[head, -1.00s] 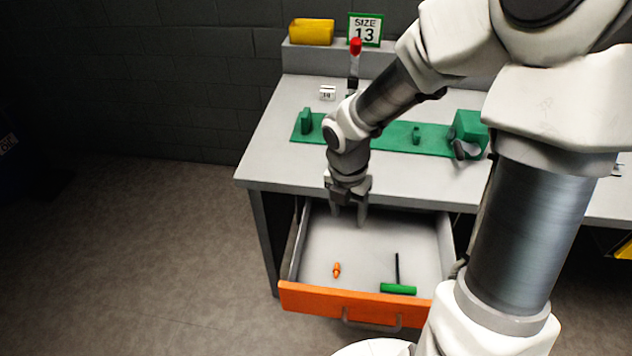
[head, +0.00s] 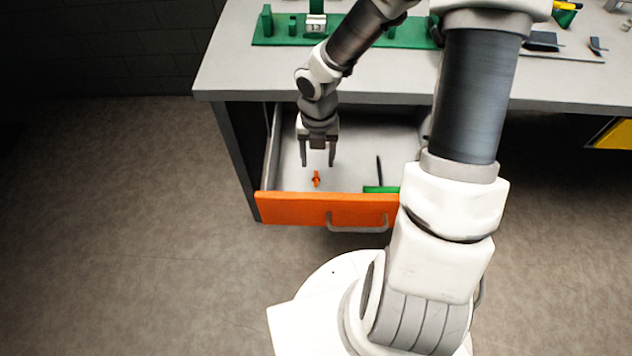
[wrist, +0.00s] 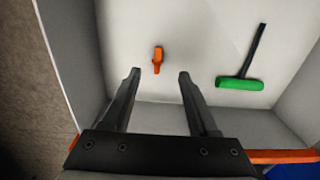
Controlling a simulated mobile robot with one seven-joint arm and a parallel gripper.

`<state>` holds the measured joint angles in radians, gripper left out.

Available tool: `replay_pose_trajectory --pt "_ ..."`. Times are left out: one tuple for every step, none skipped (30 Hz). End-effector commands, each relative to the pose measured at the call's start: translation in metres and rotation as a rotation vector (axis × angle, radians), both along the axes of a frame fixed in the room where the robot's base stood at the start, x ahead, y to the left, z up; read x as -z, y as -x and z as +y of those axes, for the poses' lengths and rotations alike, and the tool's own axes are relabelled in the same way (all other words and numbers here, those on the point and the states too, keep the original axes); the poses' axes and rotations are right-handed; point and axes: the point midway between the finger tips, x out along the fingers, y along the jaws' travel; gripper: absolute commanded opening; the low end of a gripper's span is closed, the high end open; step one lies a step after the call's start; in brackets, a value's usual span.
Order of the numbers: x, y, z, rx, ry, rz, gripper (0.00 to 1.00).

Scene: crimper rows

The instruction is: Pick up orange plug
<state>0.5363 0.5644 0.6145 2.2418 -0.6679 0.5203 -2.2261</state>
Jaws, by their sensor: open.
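The orange plug (head: 316,178) lies on the floor of the open drawer, near its front panel and left of the middle. It also shows in the wrist view (wrist: 158,60), a little beyond the fingertips and between their lines. My gripper (head: 318,163) is open and empty, pointing down over the drawer. Its two fingers also show in the wrist view (wrist: 158,74). The gripper looks apart from the plug; its exact height above it is hard to tell.
A green T-handle tool (wrist: 240,83) lies in the drawer right of the plug. The drawer's orange front (head: 295,208) and side walls enclose the space. The workbench top (head: 232,70) overhangs the drawer's back. The drawer floor around the plug is clear.

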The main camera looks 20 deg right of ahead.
Motion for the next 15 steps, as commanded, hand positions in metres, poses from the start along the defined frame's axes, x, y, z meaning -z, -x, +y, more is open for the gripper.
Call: replay_pose_trajectory --pt "0.007 0.000 0.000 0.000 0.001 0.001 0.60" --pt "0.008 0.000 0.000 0.000 0.001 0.001 0.60" --pt "0.009 0.000 0.000 0.000 0.001 0.001 0.60" --pt "0.010 0.000 0.000 0.000 0.001 0.000 0.60" --pt "0.011 0.000 0.000 0.000 0.001 0.000 0.60" --pt "0.012 0.000 0.000 0.000 0.000 0.000 0.60" --pt "0.013 0.000 0.000 -0.001 0.000 0.000 0.60" --pt "0.015 0.000 0.001 -0.001 0.000 0.000 0.60" --pt "0.018 -0.001 0.001 -0.001 0.000 0.000 0.60" --pt "0.021 -0.001 0.001 -0.001 0.000 0.000 0.60" --pt "0.025 -0.001 0.001 -0.001 0.000 0.000 0.60" --pt "0.030 -0.002 0.002 -0.001 0.000 0.000 0.60" --pt "0.034 -0.002 0.002 -0.001 0.000 0.000 0.60" --pt "0.038 -0.003 0.002 -0.001 0.000 0.000 0.60" --pt "0.044 -0.003 0.003 -0.001 0.000 0.000 0.60"
